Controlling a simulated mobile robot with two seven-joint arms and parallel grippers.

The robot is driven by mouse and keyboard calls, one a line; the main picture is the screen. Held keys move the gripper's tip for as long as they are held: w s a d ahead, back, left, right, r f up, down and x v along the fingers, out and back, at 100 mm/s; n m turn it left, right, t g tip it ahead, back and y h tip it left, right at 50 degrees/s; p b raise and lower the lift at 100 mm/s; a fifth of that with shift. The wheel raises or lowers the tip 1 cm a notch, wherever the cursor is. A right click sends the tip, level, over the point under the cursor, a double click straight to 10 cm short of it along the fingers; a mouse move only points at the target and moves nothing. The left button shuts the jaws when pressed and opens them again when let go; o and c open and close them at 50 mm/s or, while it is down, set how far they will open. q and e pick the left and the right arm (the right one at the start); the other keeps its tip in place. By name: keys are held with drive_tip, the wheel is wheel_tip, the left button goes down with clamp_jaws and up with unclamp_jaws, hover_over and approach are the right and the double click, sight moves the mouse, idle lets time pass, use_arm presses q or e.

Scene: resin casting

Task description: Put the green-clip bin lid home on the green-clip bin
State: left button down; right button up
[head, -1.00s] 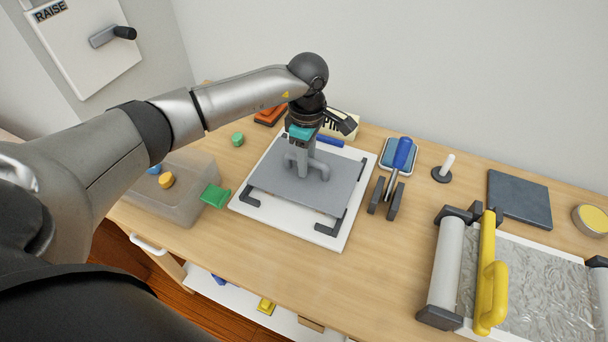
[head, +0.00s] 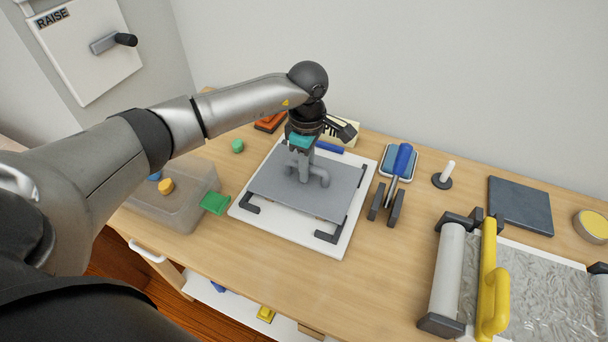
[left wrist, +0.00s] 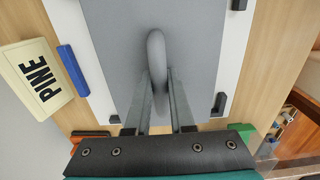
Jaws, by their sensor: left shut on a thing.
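A flat grey plate with a raised grey handle (head: 319,176), which looks like the lid, is over a white board (head: 248,216) with black corner brackets. I cannot tell if it rests on the board or is slightly above. My left gripper (head: 301,172) points down and is shut on the handle; in the left wrist view the handle (left wrist: 156,50) is between its fingers. A translucent bin (head: 190,212) stands left of the board, partly hidden by my left arm. A green clip-like piece (head: 215,203) is at its right side. My right gripper is not in view.
A green knob (head: 237,146) stands behind the bin. An orange block (head: 270,123) and PINE box (left wrist: 37,79) are behind the board.

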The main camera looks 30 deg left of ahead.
use_arm(q)
drive_tip(key=shift+r+p, duration=1.15)
drive_tip(key=shift+r, duration=0.4)
drive_tip(key=shift+r+p, duration=0.7)
drive_tip(key=shift+r, duration=0.35)
drive_tip(key=shift+f, duration=0.1)
